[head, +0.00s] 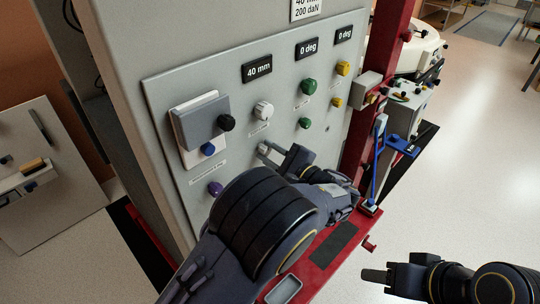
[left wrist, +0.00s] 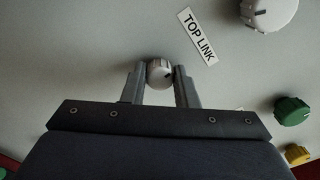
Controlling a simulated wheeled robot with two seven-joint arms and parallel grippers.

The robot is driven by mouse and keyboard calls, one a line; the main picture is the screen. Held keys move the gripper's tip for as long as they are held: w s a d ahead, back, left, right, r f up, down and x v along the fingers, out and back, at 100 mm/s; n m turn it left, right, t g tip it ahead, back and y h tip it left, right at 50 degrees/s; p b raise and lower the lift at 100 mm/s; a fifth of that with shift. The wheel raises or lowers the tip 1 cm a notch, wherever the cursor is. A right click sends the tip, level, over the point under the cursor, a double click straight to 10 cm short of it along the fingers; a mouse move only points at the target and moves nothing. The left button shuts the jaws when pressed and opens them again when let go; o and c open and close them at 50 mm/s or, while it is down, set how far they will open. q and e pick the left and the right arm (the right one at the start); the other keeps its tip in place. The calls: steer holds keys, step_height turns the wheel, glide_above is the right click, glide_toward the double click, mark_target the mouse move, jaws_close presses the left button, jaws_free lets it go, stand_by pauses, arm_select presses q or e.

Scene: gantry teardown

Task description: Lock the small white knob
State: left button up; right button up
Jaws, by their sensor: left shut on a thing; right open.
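The small white knob (left wrist: 159,72) sits on the grey control panel, below and left of the "TOP LINK" label in the left wrist view. A dark mark shows on its face. My left gripper (left wrist: 160,86) is shut on it, one finger on each side. In the head view my left gripper (head: 274,153) reaches the panel below the larger white knob (head: 263,111), and the fingers and arm largely hide the small knob. My right gripper (head: 378,275) is open and empty at the lower right, away from the panel.
The panel (head: 245,170) also carries green knobs (head: 309,86), yellow knobs (head: 343,68), a purple knob (head: 215,188) and a blue knob (head: 208,149). A red post (head: 388,60) and a blue bracket (head: 381,150) stand at the panel's right. Open floor lies further right.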

arm_select(q)
steer(key=n+b, duration=0.2)
steer(key=b, duration=0.2)
steer(key=n+b, duration=0.3)
steer(key=b, duration=0.1)
steer(key=f+n+b, duration=0.1)
steer(key=n+b, duration=0.1)
steer(key=b, duration=0.2)
steer(key=shift+n+b, duration=0.3)
steer(key=shift+b, duration=0.05)
steer(key=n+b, duration=0.7)
steer(key=b, duration=0.3)
steer(key=shift+r+n+b, duration=0.15)
steer(key=shift+n+b, duration=0.25)
steer(key=shift+r+n+b, duration=0.2)
steer(key=shift+n+b, duration=0.8)
steer(key=shift+b, duration=0.15)
steer(key=o, duration=1)
steer(key=shift+r, duration=0.1)
steer(key=v, duration=0.8)
steer(key=shift+p, duration=0.4)
